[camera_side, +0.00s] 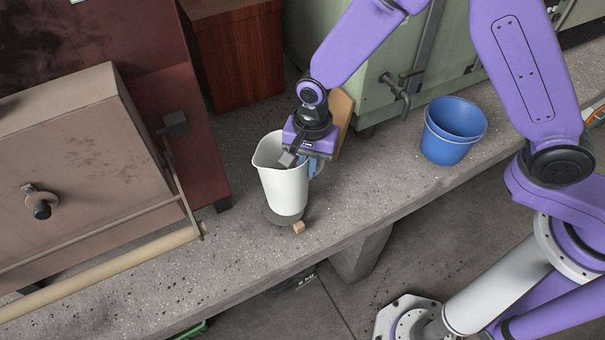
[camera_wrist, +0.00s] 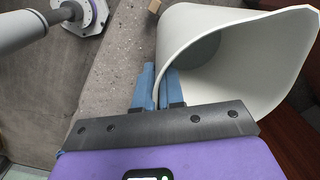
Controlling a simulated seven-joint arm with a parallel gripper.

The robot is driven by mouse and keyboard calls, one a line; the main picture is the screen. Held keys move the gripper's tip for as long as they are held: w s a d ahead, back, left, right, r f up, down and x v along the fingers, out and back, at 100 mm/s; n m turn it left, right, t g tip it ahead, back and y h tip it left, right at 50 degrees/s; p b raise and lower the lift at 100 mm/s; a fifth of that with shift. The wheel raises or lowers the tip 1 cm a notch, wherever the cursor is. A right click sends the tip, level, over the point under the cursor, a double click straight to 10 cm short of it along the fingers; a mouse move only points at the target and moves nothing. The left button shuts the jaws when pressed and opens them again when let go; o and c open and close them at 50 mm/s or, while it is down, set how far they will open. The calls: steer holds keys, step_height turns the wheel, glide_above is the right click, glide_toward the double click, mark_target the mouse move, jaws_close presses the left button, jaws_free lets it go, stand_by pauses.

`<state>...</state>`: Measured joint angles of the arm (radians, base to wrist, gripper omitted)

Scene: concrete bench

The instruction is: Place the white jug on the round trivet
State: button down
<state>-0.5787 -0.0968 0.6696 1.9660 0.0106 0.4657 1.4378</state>
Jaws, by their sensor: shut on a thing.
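The white jug (camera_side: 283,188) is upright near the front of the concrete bench in the side view, directly over the dark round trivet (camera_side: 270,217). Only the trivet's front rim shows beneath it; I cannot tell whether the jug's base touches it. My gripper (camera_side: 310,163) is at the jug's upper right side, shut on its rim wall. In the wrist view my gripper's blue fingers (camera_wrist: 158,88) straddle the wall of the jug (camera_wrist: 215,25), one inside and one outside. The jug's mouth is open and its inside looks empty. The trivet is hidden there.
A small wooden cube (camera_side: 299,227) lies just in front of the trivet. A blue bucket (camera_side: 450,145) stands to the right. A wooden board (camera_side: 343,112) is behind my gripper. A brown metal box (camera_side: 80,170) with a rail is at left. The bench's front edge is close.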

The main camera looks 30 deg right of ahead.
steer(key=shift+w+a+f, duration=0.35)
steer(key=shift+w+f, duration=0.1)
steer(key=shift+f, duration=0.2)
steer(key=shift+w+f, duration=0.1)
steer(key=shift+f, duration=1.5)
steer(key=c, duration=1.3)
jaws_free()
steer(key=shift+f, duration=0.15)
steer(key=shift+o, duration=0.2)
step_height(320, 180, up, 12)
steer(key=shift+s+d, duration=0.15)
steer(key=shift+s, duration=0.05)
